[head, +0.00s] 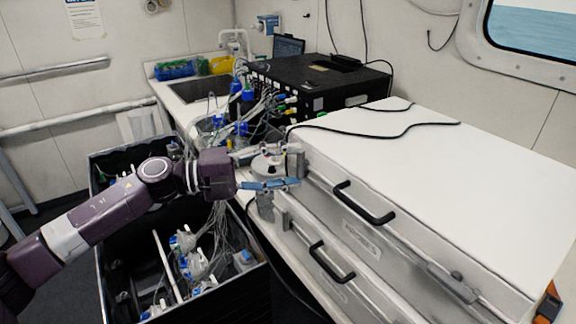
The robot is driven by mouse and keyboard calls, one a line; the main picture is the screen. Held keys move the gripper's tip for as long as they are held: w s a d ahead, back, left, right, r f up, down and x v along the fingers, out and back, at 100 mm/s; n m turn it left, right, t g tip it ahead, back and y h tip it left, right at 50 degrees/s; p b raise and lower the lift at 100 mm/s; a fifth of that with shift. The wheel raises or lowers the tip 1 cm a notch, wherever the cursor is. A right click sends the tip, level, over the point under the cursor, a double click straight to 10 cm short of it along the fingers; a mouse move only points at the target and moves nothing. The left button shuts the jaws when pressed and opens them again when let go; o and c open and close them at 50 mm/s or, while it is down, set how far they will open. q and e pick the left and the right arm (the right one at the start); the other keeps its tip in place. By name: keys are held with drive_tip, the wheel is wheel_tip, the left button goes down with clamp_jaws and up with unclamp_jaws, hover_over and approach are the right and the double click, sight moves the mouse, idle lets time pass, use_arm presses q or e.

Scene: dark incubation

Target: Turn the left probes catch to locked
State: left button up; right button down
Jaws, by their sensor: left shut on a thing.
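The upper white case (430,150) has a black handle (364,203) on its front, with a label beside it too small to read. My left gripper (284,168) reaches in from the left to the left end of that front, where the left catch sits. Its fingers are closed around the catch there. The fingers hide most of the catch, so I cannot tell which way it is turned. My right gripper is not in view.
A lower case with a black handle (331,261) lies beneath. A black crate (232,296) with tubing and bottles stands below my left arm. Blue-capped bottles and cables crowd behind the gripper, beside a black instrument box (318,84). A loose black cable (390,136) crosses the case top.

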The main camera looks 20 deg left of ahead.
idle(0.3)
use_arm(q)
drive_tip(key=o, duration=1.2)
drive_tip(key=shift+c, duration=0.2)
drive_tip(key=v, duration=1.2)
